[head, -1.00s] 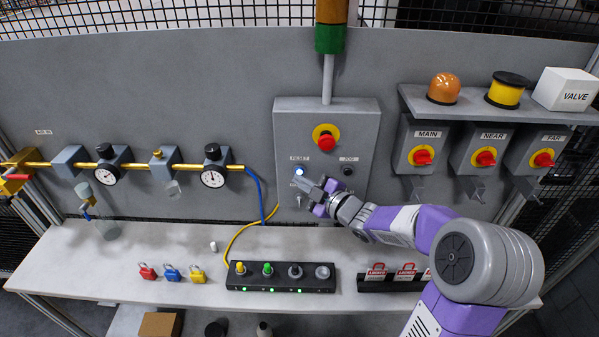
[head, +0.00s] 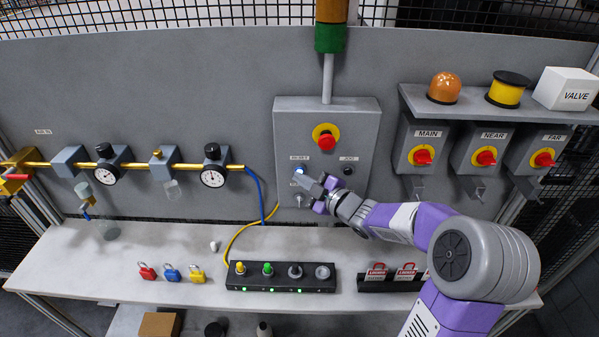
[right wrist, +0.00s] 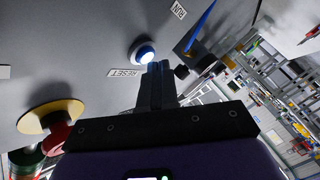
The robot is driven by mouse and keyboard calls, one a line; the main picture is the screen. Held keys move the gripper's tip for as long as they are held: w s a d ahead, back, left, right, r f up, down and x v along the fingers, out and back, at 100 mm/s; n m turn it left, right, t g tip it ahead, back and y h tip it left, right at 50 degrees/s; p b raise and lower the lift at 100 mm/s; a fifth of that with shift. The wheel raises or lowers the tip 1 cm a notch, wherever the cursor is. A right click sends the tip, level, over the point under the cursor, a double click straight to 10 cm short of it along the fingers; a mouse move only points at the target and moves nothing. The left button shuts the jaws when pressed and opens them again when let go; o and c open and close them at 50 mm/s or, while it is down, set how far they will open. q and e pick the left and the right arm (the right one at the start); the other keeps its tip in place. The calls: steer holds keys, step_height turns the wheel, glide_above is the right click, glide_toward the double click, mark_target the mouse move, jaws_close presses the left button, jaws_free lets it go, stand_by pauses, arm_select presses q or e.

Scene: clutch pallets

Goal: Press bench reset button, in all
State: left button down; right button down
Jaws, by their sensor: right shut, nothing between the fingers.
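The reset button (head: 298,170) glows blue-white on the grey control box (head: 290,120), beside its small label. It also shows in the right wrist view (right wrist: 145,52), next to the RESET label (right wrist: 125,72). My right gripper (head: 304,181) is shut and empty. Its fingertips (right wrist: 154,66) lie at the lower edge of the button in the wrist view, over part of it. I cannot tell whether they touch it or stand just short of it. My left gripper is not in view.
A red emergency stop (head: 326,140) on a yellow disc sits above the button. A black button (head: 347,171) is to its right and a key switch (head: 298,200) below. A yellow cable (head: 240,236) runs down to the bench (head: 110,262). Padlocks (head: 172,273) lie on the bench.

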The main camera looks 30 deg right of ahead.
steer(key=shift+w+d, duration=0.25)
steer(key=shift+w, duration=0.1)
stand_by(0.7)
steer(key=shift+s, duration=0.1)
stand_by(0.4)
steer(key=shift+s+a+b, duration=0.4)
steer(key=shift+s+a, duration=0.1)
steer(key=shift+s, duration=0.15)
steer(key=shift+s+a+b, duration=0.25)
steer(key=shift+s+a, duration=0.2)
steer(key=shift+s, duration=0.25)
steer(key=shift+s+a+b, duration=0.3)
steer(key=shift+s+a, duration=0.1)
steer(key=shift+s, duration=0.35)
steer(key=shift+s+a+b, duration=0.25)
steer(key=shift+s+a, duration=0.2)
steer(key=shift+s, duration=0.25)
